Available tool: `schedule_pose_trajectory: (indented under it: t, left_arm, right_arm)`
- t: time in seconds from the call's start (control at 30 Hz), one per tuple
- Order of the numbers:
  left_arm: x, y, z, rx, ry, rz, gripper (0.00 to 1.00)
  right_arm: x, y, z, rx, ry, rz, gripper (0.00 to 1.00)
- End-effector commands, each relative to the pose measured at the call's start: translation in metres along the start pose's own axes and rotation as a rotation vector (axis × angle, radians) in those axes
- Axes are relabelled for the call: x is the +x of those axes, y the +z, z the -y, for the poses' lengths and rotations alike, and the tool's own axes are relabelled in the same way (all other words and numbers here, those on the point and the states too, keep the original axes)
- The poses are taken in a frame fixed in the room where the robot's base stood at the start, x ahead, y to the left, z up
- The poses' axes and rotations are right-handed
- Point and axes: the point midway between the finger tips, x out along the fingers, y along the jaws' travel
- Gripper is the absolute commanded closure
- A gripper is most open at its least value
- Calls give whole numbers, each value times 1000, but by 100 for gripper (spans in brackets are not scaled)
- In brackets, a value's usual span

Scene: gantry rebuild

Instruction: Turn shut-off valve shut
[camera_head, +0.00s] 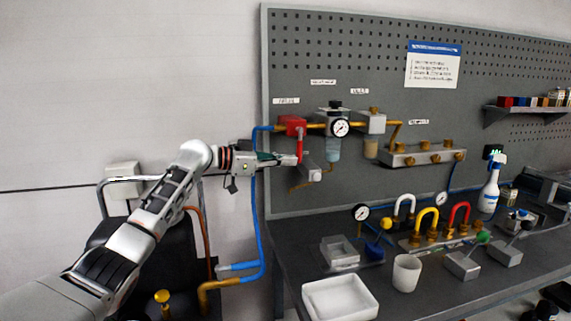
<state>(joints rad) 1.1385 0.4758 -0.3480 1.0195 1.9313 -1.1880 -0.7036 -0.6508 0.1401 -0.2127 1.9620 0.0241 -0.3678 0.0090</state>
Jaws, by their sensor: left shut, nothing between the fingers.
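The shut-off valve (291,124) is a red block in the brass pipe run on the grey pegboard, below a small white label. A narrow red lever (300,148) hangs down from it. My left arm reaches in from the left, and my left gripper (296,160) is shut and empty. Its fingertips are just below the valve body, close beside the lower end of the lever. I cannot tell whether they touch it. The fingers hide part of the area behind the lever. My right gripper is not in view.
A blue hose (259,205) runs down left of the board. A pressure gauge (340,127) and a filter bowl stand right of the valve. The dark bench (420,290) below holds white trays, a cup (406,272), coloured hoses and a spray bottle (490,185).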

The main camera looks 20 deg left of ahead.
Motion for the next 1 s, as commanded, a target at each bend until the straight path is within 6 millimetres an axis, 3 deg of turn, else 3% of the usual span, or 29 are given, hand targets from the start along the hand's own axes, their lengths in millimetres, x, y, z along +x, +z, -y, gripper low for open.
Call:
schedule_pose_trajectory:
  t: [0.73,0.87,1.0]
  left_arm:
    - [3,0,0,1,-1,-1,100]
    - [-9,1,1,1,-2,0,100]
    - [-34,2,1,1,-3,1,100]
  right_arm:
    - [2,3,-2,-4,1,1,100]
    - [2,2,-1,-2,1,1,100]
    - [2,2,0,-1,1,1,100]
